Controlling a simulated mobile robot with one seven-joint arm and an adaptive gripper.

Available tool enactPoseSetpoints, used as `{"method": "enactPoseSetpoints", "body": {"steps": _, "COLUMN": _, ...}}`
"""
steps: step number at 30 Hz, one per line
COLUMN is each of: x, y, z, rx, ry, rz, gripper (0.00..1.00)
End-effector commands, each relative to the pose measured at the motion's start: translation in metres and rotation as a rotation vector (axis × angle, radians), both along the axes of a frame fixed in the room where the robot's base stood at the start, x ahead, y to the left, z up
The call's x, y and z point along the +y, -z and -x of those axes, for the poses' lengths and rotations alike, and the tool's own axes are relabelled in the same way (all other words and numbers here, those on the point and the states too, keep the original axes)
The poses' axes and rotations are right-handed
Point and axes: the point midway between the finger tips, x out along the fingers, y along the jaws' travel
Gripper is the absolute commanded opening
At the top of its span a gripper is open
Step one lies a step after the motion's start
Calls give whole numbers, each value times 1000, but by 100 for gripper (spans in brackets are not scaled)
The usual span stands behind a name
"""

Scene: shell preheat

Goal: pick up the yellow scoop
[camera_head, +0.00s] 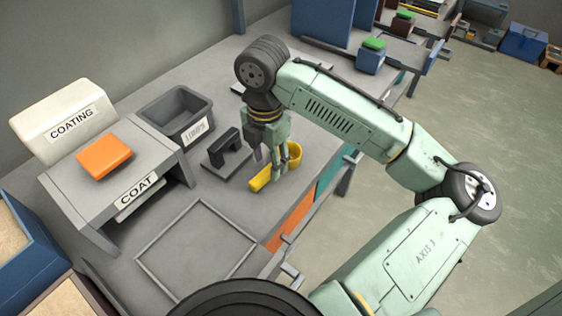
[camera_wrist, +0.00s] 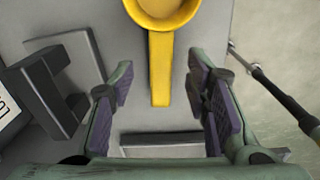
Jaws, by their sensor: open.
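The yellow scoop (camera_head: 262,181) lies on the grey bench near its right edge, with its round cup (camera_head: 294,153) partly behind my gripper (camera_head: 270,163). In the wrist view the scoop's cup is at the top, cut off by the frame edge, and its straight handle (camera_wrist: 160,70) points down toward my gripper (camera_wrist: 165,97). The two purple-padded fingers are spread apart, one on each side of the handle's line. Clear gaps show between the handle and both fingers, and nothing is held.
A black bracket on a plate (camera_head: 222,150) stands left of the scoop; it also shows in the wrist view (camera_wrist: 48,92). Behind it is a dark grey bin (camera_head: 175,115). A COAT stand (camera_head: 150,165) bears an orange block (camera_head: 104,157). A framed square (camera_head: 197,243) on the bench is empty.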

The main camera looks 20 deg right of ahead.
Motion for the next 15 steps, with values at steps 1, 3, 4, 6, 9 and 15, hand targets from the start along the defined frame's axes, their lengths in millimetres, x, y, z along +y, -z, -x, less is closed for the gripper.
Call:
{"method": "enactPoseSetpoints", "body": {"steps": 1, "x": -1, "y": 6, "z": 2, "rx": 3, "ry": 1, "rz": 1, "gripper": 43}}
{"method": "enactPoseSetpoints", "body": {"steps": 3, "x": -2, "y": 17, "z": 2, "rx": 3, "ry": 1, "rz": 1, "gripper": 43}}
{"method": "enactPoseSetpoints", "body": {"steps": 4, "x": -1, "y": 22, "z": 2, "rx": 2, "ry": 1, "rz": 1, "gripper": 43}}
{"method": "enactPoseSetpoints", "body": {"steps": 6, "x": -1, "y": 30, "z": 1, "rx": 1, "ry": 1, "rz": 0, "gripper": 43}}
{"method": "enactPoseSetpoints", "body": {"steps": 9, "x": -2, "y": 37, "z": 1, "rx": 1, "ry": 1, "rz": 0, "gripper": 43}}
{"method": "enactPoseSetpoints", "body": {"steps": 15, "x": -1, "y": 38, "z": 1, "rx": 0, "ry": 0, "rz": 0, "gripper": 43}}
